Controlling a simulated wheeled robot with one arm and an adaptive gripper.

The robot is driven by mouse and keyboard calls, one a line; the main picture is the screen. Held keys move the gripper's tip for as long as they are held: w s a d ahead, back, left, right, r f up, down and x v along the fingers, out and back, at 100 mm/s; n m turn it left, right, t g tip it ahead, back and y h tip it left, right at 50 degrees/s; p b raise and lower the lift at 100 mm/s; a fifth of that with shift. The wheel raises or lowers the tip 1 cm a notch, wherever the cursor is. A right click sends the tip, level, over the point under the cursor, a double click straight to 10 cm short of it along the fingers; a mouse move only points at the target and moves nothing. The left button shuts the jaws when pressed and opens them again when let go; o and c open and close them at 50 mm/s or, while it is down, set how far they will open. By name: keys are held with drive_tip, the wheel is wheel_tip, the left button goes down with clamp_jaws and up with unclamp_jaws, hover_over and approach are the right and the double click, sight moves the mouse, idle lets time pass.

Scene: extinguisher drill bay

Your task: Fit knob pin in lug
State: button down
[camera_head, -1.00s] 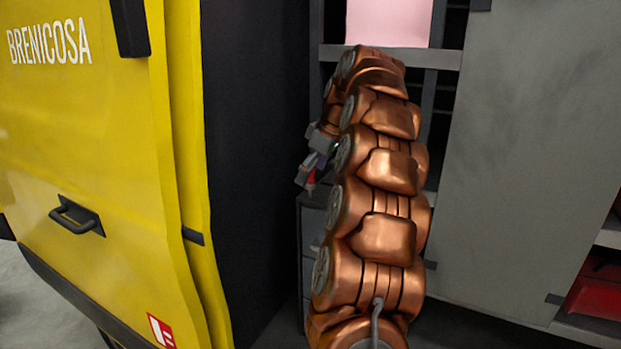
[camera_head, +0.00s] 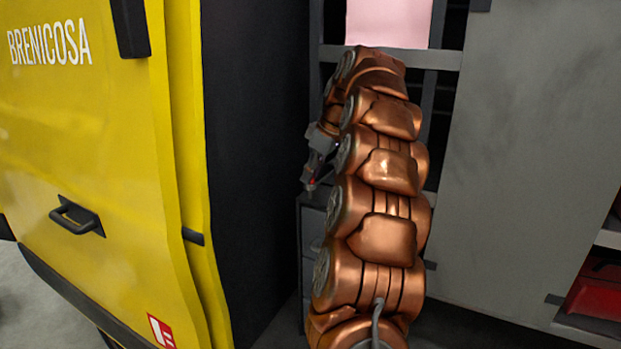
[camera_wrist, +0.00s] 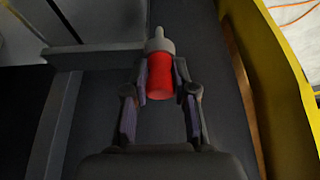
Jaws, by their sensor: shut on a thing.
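The red knob (camera_wrist: 160,80) is between the two fingertips of my gripper (camera_wrist: 161,78) in the wrist view. The gripper is shut on it. A grey collar with a narrow tip (camera_wrist: 159,40), the pin end, points away from the gripper. In the head view my gripper (camera_head: 312,178) is small and partly hidden by my copper arm, with a speck of red at its tips. I cannot make out the lug in either view.
A yellow van door (camera_head: 100,150) with a black handle (camera_head: 77,216) stands at left. A dark panel (camera_head: 255,160) is beside it. A grey cabinet (camera_head: 303,250) stands below my gripper. A grey panel (camera_head: 530,150) is at right. A dark ledge (camera_wrist: 95,55) lies left of the knob.

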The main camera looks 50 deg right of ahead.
drive_tip(key=shift+r, duration=0.15)
drive_tip(key=shift+r+p, duration=1.45)
drive_tip(key=shift+r, duration=1.35)
drive_tip(key=shift+r, duration=0.15)
drive_tip(key=shift+r+p, duration=1.4)
drive_tip(key=shift+r, duration=0.5)
drive_tip(key=shift+f, duration=0.1)
